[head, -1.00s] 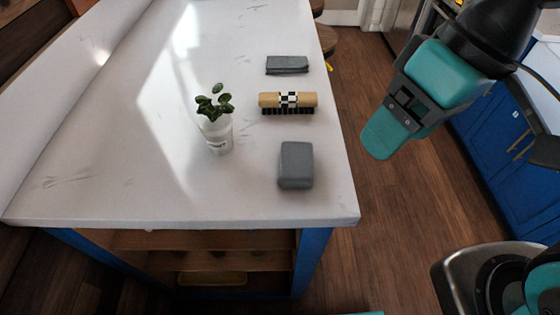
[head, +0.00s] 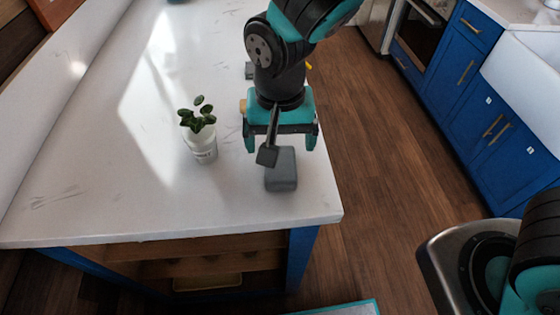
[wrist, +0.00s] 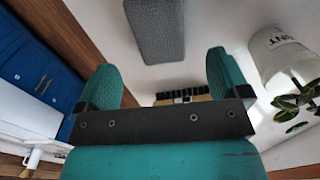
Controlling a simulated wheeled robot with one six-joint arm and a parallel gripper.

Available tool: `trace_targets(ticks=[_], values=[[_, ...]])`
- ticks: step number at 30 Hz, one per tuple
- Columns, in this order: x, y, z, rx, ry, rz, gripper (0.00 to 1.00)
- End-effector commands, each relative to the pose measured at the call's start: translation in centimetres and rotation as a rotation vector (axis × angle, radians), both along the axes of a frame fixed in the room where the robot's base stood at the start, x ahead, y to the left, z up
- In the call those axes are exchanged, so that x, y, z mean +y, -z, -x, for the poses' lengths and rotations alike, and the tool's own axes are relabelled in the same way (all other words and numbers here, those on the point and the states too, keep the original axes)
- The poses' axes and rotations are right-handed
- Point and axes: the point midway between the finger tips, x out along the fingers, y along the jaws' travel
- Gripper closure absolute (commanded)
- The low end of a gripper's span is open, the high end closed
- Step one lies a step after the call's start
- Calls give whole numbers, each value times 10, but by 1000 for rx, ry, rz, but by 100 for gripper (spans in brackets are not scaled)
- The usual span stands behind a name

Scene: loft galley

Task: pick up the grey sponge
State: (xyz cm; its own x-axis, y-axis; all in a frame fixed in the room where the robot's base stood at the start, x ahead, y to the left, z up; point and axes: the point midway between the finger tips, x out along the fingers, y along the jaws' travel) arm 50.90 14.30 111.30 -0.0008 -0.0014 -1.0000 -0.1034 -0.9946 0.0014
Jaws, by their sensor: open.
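The grey sponge (head: 284,175) lies flat on the white counter near its front right corner; its upper left part is hidden by my gripper. In the wrist view the sponge (wrist: 155,28) is a textured grey block at the top, beyond the fingertips and cut by the frame's edge. My gripper (head: 281,142) is open and points down over the counter, with its teal fingers around the sponge's far end in the picture. In the wrist view my gripper (wrist: 164,75) has nothing between its fingers; the height gap to the sponge is hard to judge.
A potted plant in a white cup (head: 202,146) stands left of my gripper. A wooden brush (wrist: 180,96) and a grey folded item (head: 249,71) lie farther back, mostly hidden by my arm. The counter (head: 110,190) is clear at left; its right edge is close.

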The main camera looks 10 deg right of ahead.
Motion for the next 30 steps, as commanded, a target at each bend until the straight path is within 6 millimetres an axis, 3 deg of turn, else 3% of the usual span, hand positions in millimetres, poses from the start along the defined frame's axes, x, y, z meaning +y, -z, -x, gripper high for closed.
trace_targets(ticks=[8,16,25,26,30], values=[[0,20,1,3,-1,2,6],[0,57,1,2,-1,1,6],[0,65,0,-1,-1,-2,6],[0,65,0,-1,-1,-2,9],[0,65,0,-1,-1,-2,41]])
